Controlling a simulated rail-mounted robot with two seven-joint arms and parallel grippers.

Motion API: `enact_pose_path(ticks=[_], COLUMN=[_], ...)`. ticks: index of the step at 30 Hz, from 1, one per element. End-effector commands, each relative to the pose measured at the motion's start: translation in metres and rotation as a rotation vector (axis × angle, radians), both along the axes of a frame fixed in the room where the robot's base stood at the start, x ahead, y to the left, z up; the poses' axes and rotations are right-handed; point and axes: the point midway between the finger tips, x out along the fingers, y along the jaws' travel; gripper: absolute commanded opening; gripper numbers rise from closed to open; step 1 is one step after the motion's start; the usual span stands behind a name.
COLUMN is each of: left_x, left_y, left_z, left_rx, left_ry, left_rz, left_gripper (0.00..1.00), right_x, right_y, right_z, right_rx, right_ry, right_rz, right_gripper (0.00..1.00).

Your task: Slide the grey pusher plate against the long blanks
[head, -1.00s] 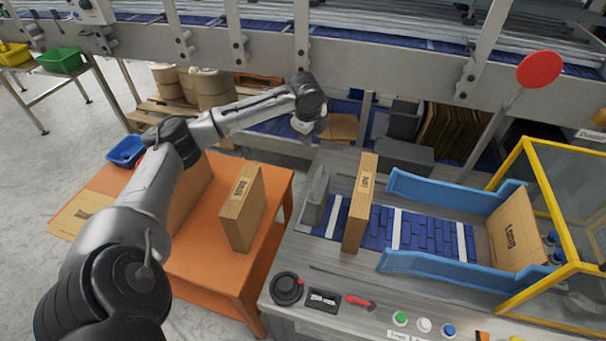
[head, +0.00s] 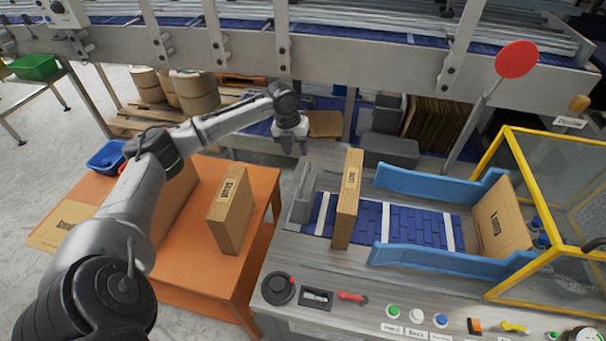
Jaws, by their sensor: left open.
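The grey pusher plate (head: 302,194) stands upright at the left end of the blue belt (head: 410,224) on the packer. The long blanks (head: 346,207) stand on edge as a brown stack on the belt, to the right of the plate, with a gap of bare belt between them. My left gripper (head: 294,150) is open and empty, its fingers pointing down, above and behind the pusher plate and not touching it. My right gripper is not in view.
Blue side rails (head: 440,187) flank the belt. A blank marked Long (head: 501,220) stands at its right end by the yellow-framed guard (head: 490,166). Another brown stack (head: 231,212) stands on the orange table (head: 180,275). A red knob (head: 352,297) and buttons line the front.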

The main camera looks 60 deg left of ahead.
Motion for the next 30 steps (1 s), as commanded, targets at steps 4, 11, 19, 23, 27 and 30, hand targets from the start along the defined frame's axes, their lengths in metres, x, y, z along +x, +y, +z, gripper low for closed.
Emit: enact_pose_path(ticks=[4, 11, 19, 23, 27, 30], left_x=[0.004, 0.010, 0.014, 0.015, 0.015, 0.015], left_y=[-0.005, -0.010, -0.013, -0.014, -0.014, -0.014], left_z=[-0.031, -0.070, -0.098, -0.104, -0.106, -0.106], left_rx=[-0.002, -0.002, 0.000, 0.001, 0.001, 0.001], left_ry=[0.001, 0.000, 0.000, -0.001, -0.001, -0.001], left_rz=[0.001, 0.002, 0.002, 0.002, 0.002, 0.002], left_gripper=[0.42, 0.42, 0.42, 0.42, 0.42, 0.42], right_x=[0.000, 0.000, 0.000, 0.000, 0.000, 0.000], right_y=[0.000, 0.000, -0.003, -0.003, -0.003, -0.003], right_z=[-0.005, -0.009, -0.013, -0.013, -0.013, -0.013], right_rx=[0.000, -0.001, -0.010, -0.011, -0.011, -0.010], right_ry=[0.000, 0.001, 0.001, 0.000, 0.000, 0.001], right_rz=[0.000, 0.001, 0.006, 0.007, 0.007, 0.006], right_gripper=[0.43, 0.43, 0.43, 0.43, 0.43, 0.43])
